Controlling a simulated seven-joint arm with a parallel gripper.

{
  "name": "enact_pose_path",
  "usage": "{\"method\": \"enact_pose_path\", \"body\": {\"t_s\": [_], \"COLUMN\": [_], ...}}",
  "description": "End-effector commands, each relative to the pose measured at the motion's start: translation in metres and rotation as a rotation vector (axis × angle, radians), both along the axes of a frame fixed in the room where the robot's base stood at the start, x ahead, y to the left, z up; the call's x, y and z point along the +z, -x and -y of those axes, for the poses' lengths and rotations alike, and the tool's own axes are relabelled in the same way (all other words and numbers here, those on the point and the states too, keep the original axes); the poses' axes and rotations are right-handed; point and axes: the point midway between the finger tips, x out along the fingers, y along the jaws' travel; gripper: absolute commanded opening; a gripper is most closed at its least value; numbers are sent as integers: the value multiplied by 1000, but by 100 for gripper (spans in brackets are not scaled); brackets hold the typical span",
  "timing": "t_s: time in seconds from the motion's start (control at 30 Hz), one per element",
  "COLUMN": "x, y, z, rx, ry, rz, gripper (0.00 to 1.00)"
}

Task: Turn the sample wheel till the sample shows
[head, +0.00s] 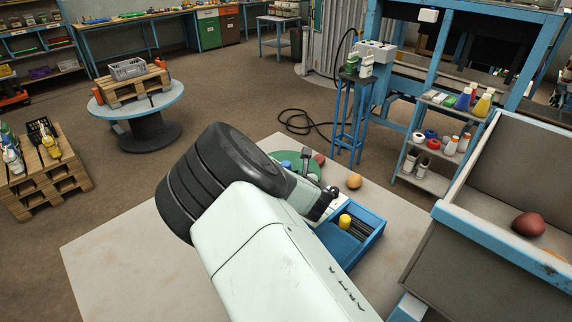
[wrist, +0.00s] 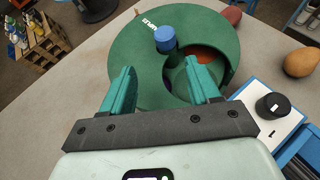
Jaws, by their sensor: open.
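The sample wheel (wrist: 128,45) is a green round disc on the table, with white lettering on its far left part. A blue upright knob (wrist: 165,39) stands on it. A cut-out to the right of the knob shows an orange-red patch (wrist: 208,54) inside; I cannot tell exactly what it is. My gripper (wrist: 159,72) is open, its two green fingers apart over the wheel's near side. The knob shows beyond and between the fingertips, with nothing visibly held. In the head view, my arm hides much of the wheel (head: 285,157).
A blue tray (head: 373,226) holding a yellow item (head: 345,221) lies right of my arm. A black knob (wrist: 273,104) sits on a white plate marked 1. A tan round object (head: 354,181) and a dark red one (wrist: 232,15) lie near the wheel. The table's left side is clear.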

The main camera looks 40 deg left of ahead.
Motion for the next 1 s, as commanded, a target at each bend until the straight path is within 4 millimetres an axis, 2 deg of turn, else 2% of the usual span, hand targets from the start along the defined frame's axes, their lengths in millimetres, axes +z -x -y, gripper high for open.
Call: {"method": "enact_pose_path", "body": {"t_s": [0.13,0.27,0.7,1.0], "x": [8,6,-21,-31], "y": [-6,-11,-46,-59], "z": [3,-3,-56,-76], "rx": [-3,-5,-5,-5], "ry": [-26,-31,-31,-30], "rz": [79,91,86,86], "gripper": [61,61,61,61]}}
